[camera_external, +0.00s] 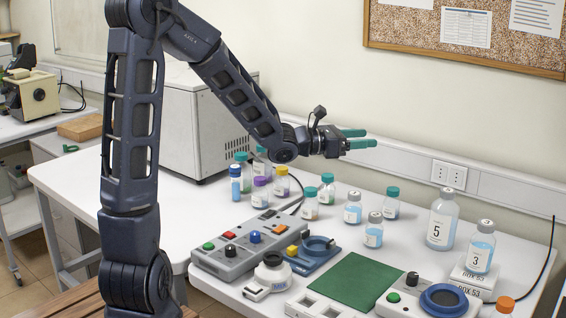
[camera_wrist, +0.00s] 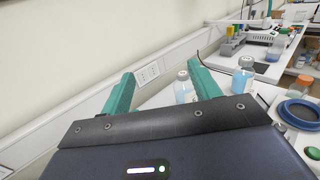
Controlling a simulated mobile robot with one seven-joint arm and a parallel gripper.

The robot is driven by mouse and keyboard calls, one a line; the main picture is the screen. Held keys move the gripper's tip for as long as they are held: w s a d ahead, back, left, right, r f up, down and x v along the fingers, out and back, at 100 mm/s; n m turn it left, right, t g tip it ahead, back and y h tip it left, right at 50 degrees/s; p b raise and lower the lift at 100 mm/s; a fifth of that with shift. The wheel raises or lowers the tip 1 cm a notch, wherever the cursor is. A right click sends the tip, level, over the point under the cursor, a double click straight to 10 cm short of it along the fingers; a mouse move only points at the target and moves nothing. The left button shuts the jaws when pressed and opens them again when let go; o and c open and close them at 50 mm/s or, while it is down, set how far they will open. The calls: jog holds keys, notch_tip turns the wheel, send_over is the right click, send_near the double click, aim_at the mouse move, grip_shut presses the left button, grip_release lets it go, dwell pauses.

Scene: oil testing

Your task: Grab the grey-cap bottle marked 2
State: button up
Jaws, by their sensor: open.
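My gripper (camera_external: 368,138) has green fingers and hangs open and empty above the back of the table, with its fingers pointing right. It also shows in the wrist view (camera_wrist: 160,72), with nothing between the fingers. Two small grey-cap bottles with blue liquid, one farther back (camera_external: 353,209) and one nearer (camera_external: 374,233), stand below it; their label marks are too small to read. A grey-cap bottle marked 3 (camera_external: 480,250) stands on boxes. No mark 2 is legible. Two grey-cap bottles show in the wrist view (camera_wrist: 184,91), their numbers unreadable.
Several green-, yellow- and purple-cap bottles, including a teal-cap one (camera_external: 392,205), stand near the small grey-cap bottles. A button panel (camera_external: 240,255), a green mat (camera_external: 352,283) and a device with a blue ring (camera_external: 443,300) lie in front. The wall (camera_external: 450,120) is close behind.

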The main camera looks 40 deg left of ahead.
send_near(381, 215)
jog(key=shift+w+d+f, duration=0.1)
jog(key=shift+w+d, duration=0.2)
jog(key=shift+w, duration=0.3)
jog(key=shift+w+d+f, duration=0.1)
jog(key=shift+w+d, duration=0.2)
jog(key=shift+w, duration=0.35)
jog(key=shift+x, duration=3.75)
grip_shut()
